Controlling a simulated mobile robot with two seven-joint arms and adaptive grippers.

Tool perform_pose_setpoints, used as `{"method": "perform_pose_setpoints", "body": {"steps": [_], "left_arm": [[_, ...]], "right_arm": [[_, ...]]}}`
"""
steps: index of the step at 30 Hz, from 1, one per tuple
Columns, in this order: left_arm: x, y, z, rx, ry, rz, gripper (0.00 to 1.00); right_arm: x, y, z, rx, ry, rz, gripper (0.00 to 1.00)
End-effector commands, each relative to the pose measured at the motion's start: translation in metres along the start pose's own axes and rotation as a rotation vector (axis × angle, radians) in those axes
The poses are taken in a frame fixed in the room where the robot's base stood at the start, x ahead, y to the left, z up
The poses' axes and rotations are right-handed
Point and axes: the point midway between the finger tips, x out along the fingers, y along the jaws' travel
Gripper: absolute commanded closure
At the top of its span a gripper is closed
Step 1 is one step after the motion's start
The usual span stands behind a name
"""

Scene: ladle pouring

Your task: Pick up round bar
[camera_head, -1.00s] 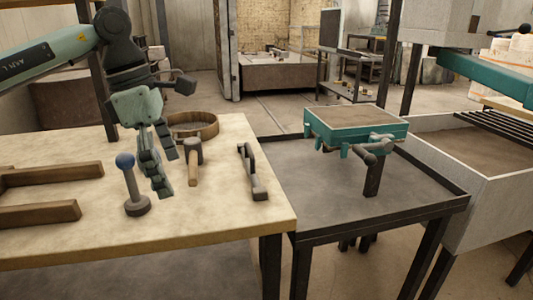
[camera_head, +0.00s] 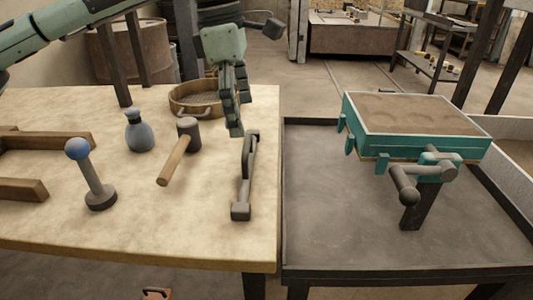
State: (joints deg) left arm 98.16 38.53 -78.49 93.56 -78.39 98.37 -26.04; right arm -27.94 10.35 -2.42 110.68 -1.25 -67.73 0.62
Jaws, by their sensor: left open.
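My left gripper (camera_head: 238,102) hangs fingers down over the right part of the pale table, open with nothing between its fingers. A dark bar-like tool (camera_head: 246,172) with a raised handle and a block at its near end lies just below and in front of the fingers. I cannot tell for sure whether this tool is the round bar.
The pale table (camera_head: 120,215) also holds a wooden mallet (camera_head: 176,160), a blue-grey jar (camera_head: 139,133), a blue-knobbed rammer (camera_head: 97,188), a round sieve (camera_head: 195,97) and wooden frames (camera_head: 20,189). A teal moulding box (camera_head: 415,125) stands over the dark tray table (camera_head: 340,230) to the right.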

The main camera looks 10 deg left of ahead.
Motion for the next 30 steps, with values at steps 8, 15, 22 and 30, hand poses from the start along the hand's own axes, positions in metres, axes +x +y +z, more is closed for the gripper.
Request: {"method": "perform_pose_setpoints", "body": {"steps": [8,15,22,30], "left_arm": [[0.025,-0.001,-0.001,0.000,0.002,-0.002,0.00],[0.057,-0.005,-0.006,0.000,0.002,-0.003,0.00],[0.077,-0.004,-0.005,0.000,0.000,0.001,0.00],[0.078,-0.004,-0.005,0.000,0.000,0.000,0.09]], "right_arm": [[0.000,-0.005,0.001,-0.002,0.000,-0.009,1.00],[0.014,-0.012,0.007,0.004,-0.011,-0.023,1.00],[0.019,-0.011,0.008,0.005,-0.009,-0.024,1.00],[0.019,-0.012,0.008,0.005,-0.010,-0.024,1.00]]}}
